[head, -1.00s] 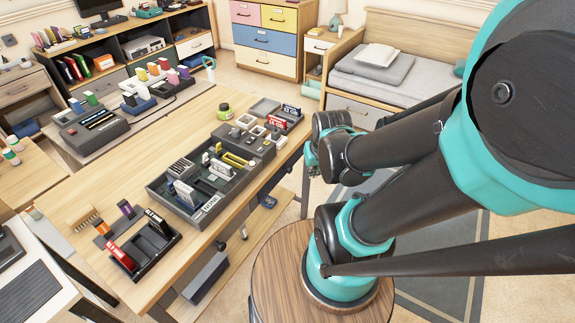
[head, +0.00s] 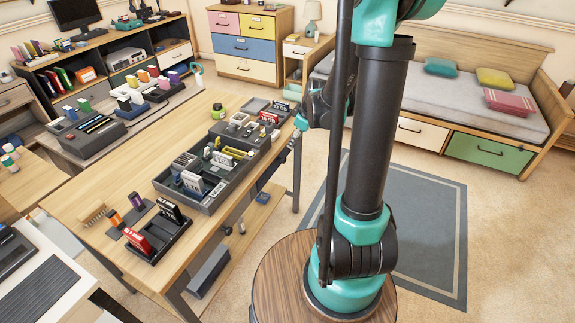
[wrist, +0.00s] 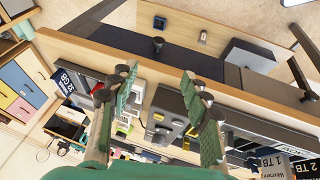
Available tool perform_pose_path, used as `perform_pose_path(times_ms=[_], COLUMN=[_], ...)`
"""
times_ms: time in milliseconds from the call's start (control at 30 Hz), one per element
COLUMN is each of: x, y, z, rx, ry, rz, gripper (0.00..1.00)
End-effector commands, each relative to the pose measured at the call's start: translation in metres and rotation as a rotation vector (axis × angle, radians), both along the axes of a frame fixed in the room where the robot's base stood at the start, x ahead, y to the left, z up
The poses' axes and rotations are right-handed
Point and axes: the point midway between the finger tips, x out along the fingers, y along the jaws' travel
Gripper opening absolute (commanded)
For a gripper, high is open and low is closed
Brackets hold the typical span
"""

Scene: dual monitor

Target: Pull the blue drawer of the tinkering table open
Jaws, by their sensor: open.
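The tinkering table (head: 130,180) is a wooden table at the left of the head view. Under its top edge, the wrist view shows a dark, bluish-black front (wrist: 105,38) with a dark round knob (wrist: 158,43). I cannot tell from its shade whether this is the blue drawer.
An organizer tray (head: 207,200) with cards and boxes sits near the table's edge. A smaller black tray (head: 160,245) stands closer. A dresser (head: 248,50) with a blue drawer stands far back. The rug (head: 430,220) is clear.

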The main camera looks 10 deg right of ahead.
Motion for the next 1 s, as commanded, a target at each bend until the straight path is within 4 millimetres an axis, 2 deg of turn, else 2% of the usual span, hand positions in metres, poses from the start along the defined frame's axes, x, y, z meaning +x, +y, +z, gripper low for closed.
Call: perform_pose_path(times_ms=[100,367,1000], x=[0.011,0.019,0.050], y=[0.000,0.003,0.019], z=[-0.004,-0.018,-0.091], rx=[-0.008,-0.011,-0.011], ry=[-0.011,-0.013,-0.012], rz=[0.041,0.051,0.050], gripper=[0.48,0.48,0.48])
